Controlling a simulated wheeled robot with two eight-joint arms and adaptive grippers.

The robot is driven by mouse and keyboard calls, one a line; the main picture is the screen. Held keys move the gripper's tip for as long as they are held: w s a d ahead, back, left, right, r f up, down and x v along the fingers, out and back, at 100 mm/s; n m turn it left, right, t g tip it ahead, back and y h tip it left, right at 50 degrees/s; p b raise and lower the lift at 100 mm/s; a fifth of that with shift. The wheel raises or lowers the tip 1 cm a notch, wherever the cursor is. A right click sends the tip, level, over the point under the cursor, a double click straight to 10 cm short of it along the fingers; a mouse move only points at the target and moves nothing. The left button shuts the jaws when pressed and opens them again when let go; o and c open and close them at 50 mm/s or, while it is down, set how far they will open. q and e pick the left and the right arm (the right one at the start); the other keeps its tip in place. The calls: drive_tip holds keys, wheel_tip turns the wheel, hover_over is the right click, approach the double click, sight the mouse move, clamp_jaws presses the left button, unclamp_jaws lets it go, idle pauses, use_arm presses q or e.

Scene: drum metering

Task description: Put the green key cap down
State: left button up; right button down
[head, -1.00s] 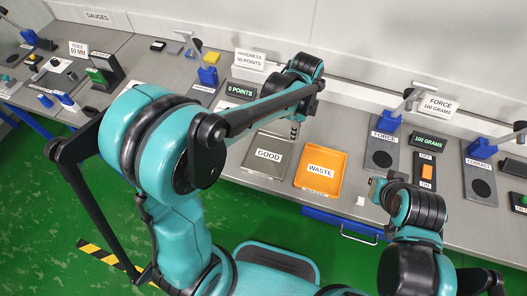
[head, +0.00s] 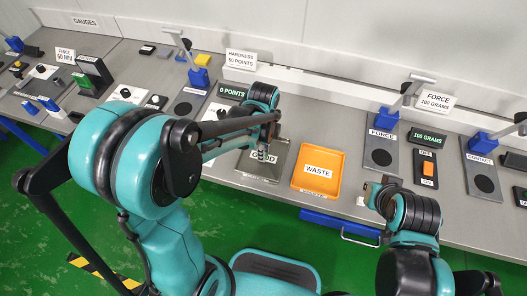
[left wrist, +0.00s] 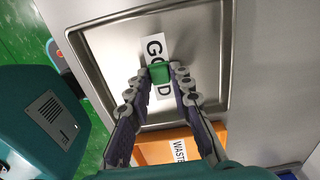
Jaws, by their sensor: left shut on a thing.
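The green key cap (left wrist: 159,73) is between the fingertips of my left gripper (left wrist: 161,68) in the left wrist view. It is over the GOOD tray (left wrist: 205,50), in front of the tray's white label. I cannot tell whether the cap touches the tray floor. In the head view my left gripper (head: 264,152) points down at the GOOD tray (head: 281,160), and the cap cannot be made out there. My right gripper (head: 373,190) is at the front edge of the bench, right of the WASTE tray, and its fingers are unclear.
The orange WASTE tray (head: 318,172) stands right beside the GOOD tray and looks empty. The force gauge (head: 381,150) and the OFF/ON switch box (head: 426,168) stand farther right. The 0 POINTS display (head: 231,92) is behind my left arm.

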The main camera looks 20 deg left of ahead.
use_arm(q)
drive_tip(key=shift+f, duration=0.15)
drive_tip(key=o, duration=0.8)
